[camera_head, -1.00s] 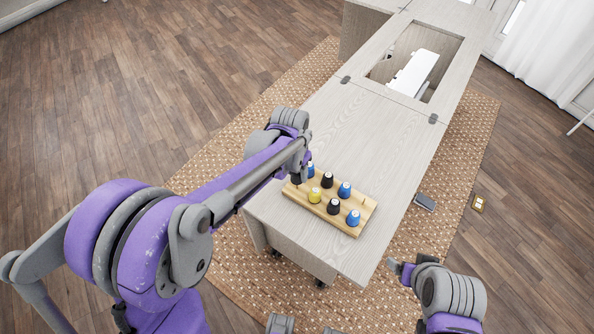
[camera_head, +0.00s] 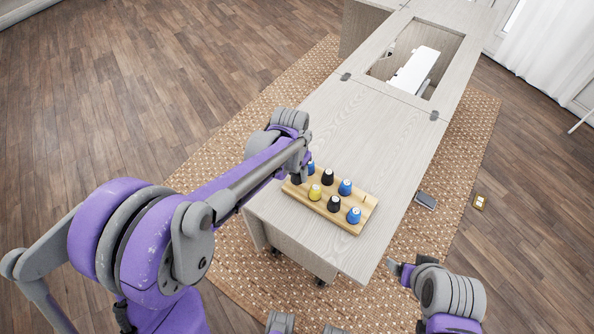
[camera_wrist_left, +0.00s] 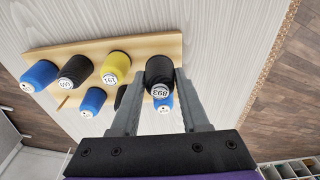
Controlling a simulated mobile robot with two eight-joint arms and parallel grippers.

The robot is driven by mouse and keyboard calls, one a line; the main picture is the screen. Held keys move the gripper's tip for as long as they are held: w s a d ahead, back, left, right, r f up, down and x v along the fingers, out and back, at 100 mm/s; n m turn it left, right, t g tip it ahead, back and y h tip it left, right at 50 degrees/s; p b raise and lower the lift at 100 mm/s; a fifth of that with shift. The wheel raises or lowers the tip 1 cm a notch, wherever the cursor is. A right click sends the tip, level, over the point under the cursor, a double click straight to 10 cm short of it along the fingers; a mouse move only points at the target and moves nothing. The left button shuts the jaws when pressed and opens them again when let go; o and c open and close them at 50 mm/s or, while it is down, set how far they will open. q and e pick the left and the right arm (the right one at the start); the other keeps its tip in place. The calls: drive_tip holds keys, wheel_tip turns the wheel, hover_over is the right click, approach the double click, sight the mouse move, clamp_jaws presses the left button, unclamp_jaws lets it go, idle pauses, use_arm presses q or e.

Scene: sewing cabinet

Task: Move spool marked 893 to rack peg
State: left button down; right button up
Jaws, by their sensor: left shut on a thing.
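The spool marked 893 (camera_wrist_left: 160,78) is black with a white label and sits between the fingers of my left gripper (camera_wrist_left: 158,110) in the left wrist view. The gripper is shut on it. In the head view my left gripper (camera_head: 301,172) is at the left end of the wooden rack (camera_head: 368,205), mostly hidden by its own arm. I cannot tell whether the spool touches the rack. A bare peg (camera_wrist_left: 63,102) shows in the left wrist view near the rack's other end. My right gripper (camera_head: 399,271) is beyond the table's right edge, away from the rack; its jaw opening is unclear.
A yellow spool (camera_head: 314,192), black spools (camera_head: 333,204) and blue spools (camera_head: 353,215) stand close together on the rack. The pale tabletop (camera_head: 365,125) behind the rack is clear up to a recess with a white object (camera_head: 415,70).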

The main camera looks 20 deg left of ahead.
use_arm(q)
drive_tip(key=shift+f+b, duration=0.4)
drive_tip(key=shift+f, duration=0.25)
drive_tip(key=shift+c, duration=1.6)
unclamp_jaws()
drive_tip(key=r, duration=0.7)
drive_tip(key=s+r+p, duration=0.1)
drive_tip(key=r, duration=0.2)
drive_tip(key=shift+s+a+r, duration=0.1)
drive_tip(key=shift+a+r, duration=0.15)
drive_tip(key=shift+r, duration=0.15)
drive_tip(key=s+a+f+n+t, duration=0.1)
drive_tip(key=s+a+n+t, duration=0.1)
drive_tip(key=s, duration=0.7)
drive_tip(key=s+a+f+n+t+p, duration=0.1)
drive_tip(key=s+a+n+t, duration=0.1)
drive_tip(key=s, duration=0.8)
drive_tip(key=shift+s+a, duration=0.15)
drive_tip(key=shift+s, duration=0.05)
